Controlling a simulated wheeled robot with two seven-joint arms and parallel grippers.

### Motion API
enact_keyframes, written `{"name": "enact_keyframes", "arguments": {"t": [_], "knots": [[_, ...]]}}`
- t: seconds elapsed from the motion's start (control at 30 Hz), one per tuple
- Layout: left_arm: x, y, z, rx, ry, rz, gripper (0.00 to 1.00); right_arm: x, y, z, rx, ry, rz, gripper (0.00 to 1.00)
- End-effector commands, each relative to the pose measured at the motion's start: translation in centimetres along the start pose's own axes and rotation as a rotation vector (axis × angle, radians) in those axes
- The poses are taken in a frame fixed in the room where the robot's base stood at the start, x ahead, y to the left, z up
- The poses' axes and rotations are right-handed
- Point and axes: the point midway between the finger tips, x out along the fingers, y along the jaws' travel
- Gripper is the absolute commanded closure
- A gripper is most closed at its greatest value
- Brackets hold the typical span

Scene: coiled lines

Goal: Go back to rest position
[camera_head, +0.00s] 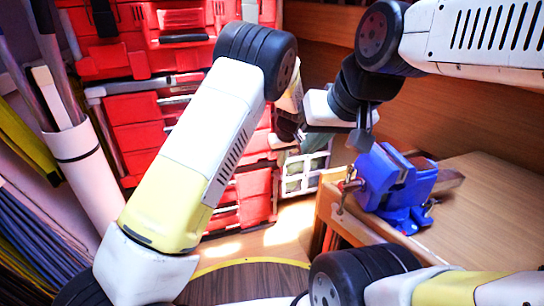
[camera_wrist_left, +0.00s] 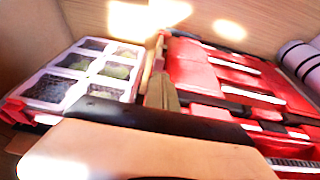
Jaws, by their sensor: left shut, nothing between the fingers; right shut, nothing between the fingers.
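My left arm (camera_head: 190,150) rises from the lower left to a black elbow joint, and its forearm drops away behind that joint. My left gripper (camera_head: 285,138) is small and partly hidden, in front of the red cases; it is shut and empty. My right arm (camera_head: 470,40) comes in from the upper right and bends down at black joints. My right gripper (camera_head: 362,138) points down just above and left of the blue vise (camera_head: 395,185), shut and empty. I cannot tell whether it touches the vise.
The vise is mounted at the wooden bench's (camera_head: 485,205) near-left corner. Red cases (camera_head: 135,140) are stacked behind. A white divided box (camera_head: 305,170) stands beside them, also in the left wrist view (camera_wrist_left: 52,88). Hoses and a white tube (camera_head: 85,165) crowd the left.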

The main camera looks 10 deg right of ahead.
Motion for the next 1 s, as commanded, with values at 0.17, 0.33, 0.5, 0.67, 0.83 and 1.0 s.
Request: {"name": "enact_keyframes", "arguments": {"t": [0.17, 0.33, 0.5, 0.67, 0.83, 1.0], "knots": [[-0.4, 0.0, 0.0, 0.000, 0.000, -0.001, 1.00, 0.0, 0.0, 0.0, 0.000, 0.000, 0.000, 1.00], [-0.4, 0.0, 0.0, 0.000, 0.000, 0.000, 1.00, 0.0, 0.0, 0.0, 0.000, 0.000, 0.000, 1.00], [-1.9, -1.1, -0.7, -0.010, -0.006, 0.014, 1.00, 0.0, 0.0, 0.0, 0.000, 0.000, 0.000, 1.00], [-7.1, -5.1, -2.0, -0.031, -0.026, 0.067, 1.00, 0.0, 0.0, 0.0, 0.000, 0.000, 0.000, 1.00], [-14.0, -10.8, -2.2, -0.035, -0.038, 0.142, 1.00, 0.0, 0.0, 0.0, 0.000, 0.000, 0.000, 1.00], [-20.3, -16.6, -0.9, -0.018, -0.025, 0.210, 1.00, 0.0, 0.0, 0.0, 0.000, 0.000, 0.000, 1.00]]}}
